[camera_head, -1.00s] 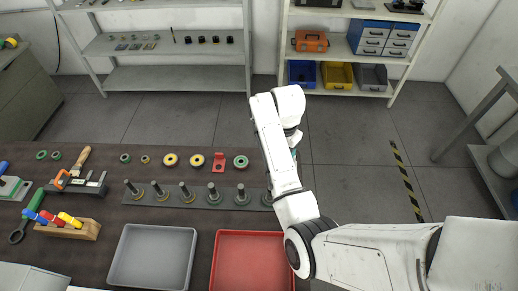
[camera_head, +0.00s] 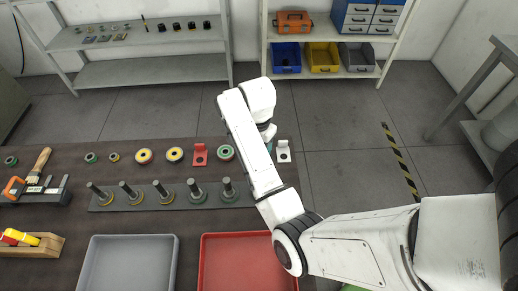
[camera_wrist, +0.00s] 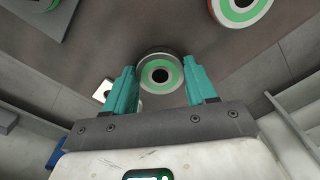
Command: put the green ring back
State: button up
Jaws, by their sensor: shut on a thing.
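In the head view, my arm hides most of the gripper and the held ring; only a bit of teal shows. A row of upright posts (camera_head: 161,193) stands on a dark strip (camera_head: 105,203) on the bench, with yellow or green rings low on some of them. My arm covers the right end of the strip.
A grey tray (camera_head: 85,262) and a red tray (camera_head: 207,265) stand in front. Clamp and tool lie left.

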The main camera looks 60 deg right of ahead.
jog(key=shift+f, duration=0.25)
jog(key=o, duration=1.1)
jog(key=shift+c, duration=0.2)
jog(key=shift+w+r, duration=0.1)
jog(key=shift+r, duration=0.55)
notch_tip(320, 180, up, 11)
jog(key=p, duration=0.7)
